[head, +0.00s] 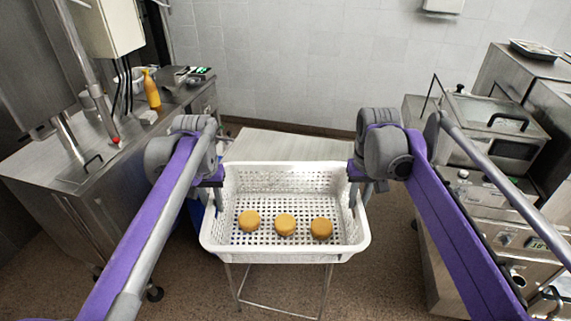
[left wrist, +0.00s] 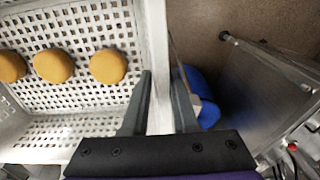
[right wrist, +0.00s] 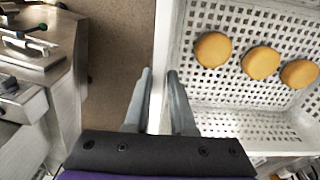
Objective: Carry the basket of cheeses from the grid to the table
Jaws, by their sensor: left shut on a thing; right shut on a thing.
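A white perforated basket (head: 285,253) sits level in the middle of the head view, with three round orange-brown cheeses (head: 285,224) in a row on its floor. My left gripper (head: 219,200) is shut on the basket's left wall; in the left wrist view its fingers straddle the white rim (left wrist: 160,60). My right gripper (head: 353,196) is shut on the right wall; in the right wrist view its fingers straddle the rim (right wrist: 163,50). A pale table (head: 290,146) shows directly behind the basket. Whether the basket touches a support is hidden.
Thin metal legs (head: 281,290) show below the basket. A steel counter (head: 65,175) with a yellow bottle (head: 152,90) stands left. Steel kitchen equipment (head: 490,135) stands right. A tiled wall (head: 290,70) closes the back. The table's visible top is clear.

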